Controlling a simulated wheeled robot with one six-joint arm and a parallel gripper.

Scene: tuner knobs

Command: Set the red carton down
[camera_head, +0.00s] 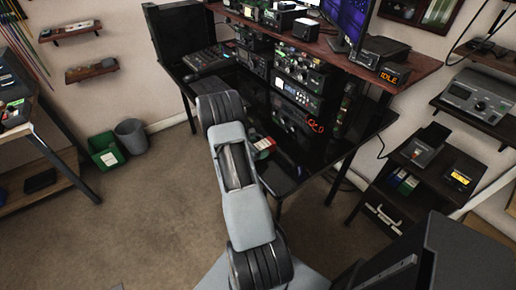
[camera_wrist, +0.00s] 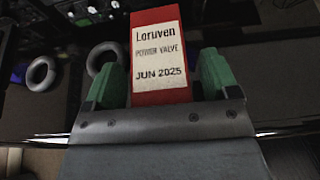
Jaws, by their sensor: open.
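The red carton (camera_wrist: 161,55) has a cream label reading "Loruven POWER VALVE JUN 2025". In the wrist view it stands between the two green fingers of my gripper (camera_wrist: 161,75), which is open, with narrow gaps at the carton's sides. In the head view a small red and white part of the carton (camera_head: 265,143) shows beside my arm, over the front of the black desk (camera_head: 287,178). My arm hides most of the gripper there. I cannot tell from these views whether the carton's base touches the desk.
Stacked radio units (camera_head: 300,92) stand at the back of the desk under a brown shelf (camera_head: 335,58). A keypad mixer (camera_head: 207,58) is at its left. In the wrist view, grey rings (camera_wrist: 42,74) lie left of the carton. Some black desktop right of the carton is bare.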

